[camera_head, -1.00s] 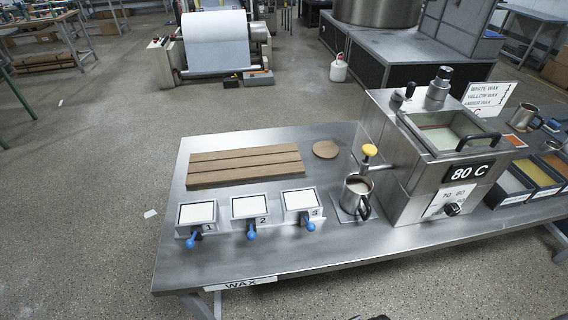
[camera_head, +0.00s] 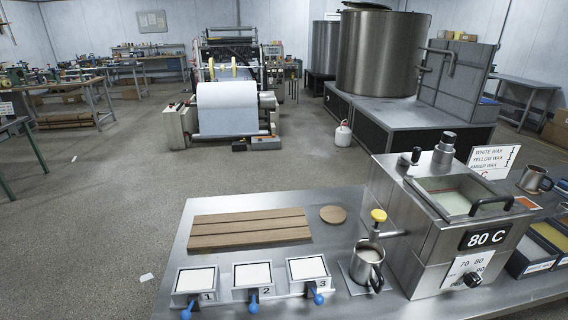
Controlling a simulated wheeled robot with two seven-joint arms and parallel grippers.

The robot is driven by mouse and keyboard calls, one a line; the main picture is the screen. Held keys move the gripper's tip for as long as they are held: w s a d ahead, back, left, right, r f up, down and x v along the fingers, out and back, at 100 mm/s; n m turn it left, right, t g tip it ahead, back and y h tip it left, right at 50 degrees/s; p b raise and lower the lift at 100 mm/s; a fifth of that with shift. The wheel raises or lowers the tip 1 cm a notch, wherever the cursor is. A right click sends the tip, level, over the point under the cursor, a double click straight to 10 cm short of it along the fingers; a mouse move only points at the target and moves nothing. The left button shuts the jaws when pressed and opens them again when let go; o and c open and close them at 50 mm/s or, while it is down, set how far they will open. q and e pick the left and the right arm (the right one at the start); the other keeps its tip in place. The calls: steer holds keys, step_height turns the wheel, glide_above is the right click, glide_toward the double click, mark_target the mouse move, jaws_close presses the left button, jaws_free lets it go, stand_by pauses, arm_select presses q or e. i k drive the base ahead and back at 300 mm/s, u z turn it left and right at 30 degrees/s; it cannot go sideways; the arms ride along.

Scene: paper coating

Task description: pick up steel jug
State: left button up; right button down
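A steel jug (camera_head: 367,264) with a dark handle on its right stands upright on a small plate (camera_head: 349,272) on the steel table. It is below the yellow-knobbed tap (camera_head: 378,217) of the heated tank (camera_head: 425,245). Pale content shows inside it. Neither of my grippers shows in the head view.
Three numbered trays (camera_head: 252,276) with blue handles sit left of the jug. A grooved wooden board (camera_head: 250,230) and a round wooden disc (camera_head: 333,214) lie behind them. Wax bins (camera_head: 530,256) stand right of the tank. Bare steel table lies between trays and jug.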

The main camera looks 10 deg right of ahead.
mark_target(368, 257)
steer(key=z, duration=0.85)
steer(key=k, duration=0.9)
steer(key=u, duration=0.85)
steer(key=i, duration=0.5)
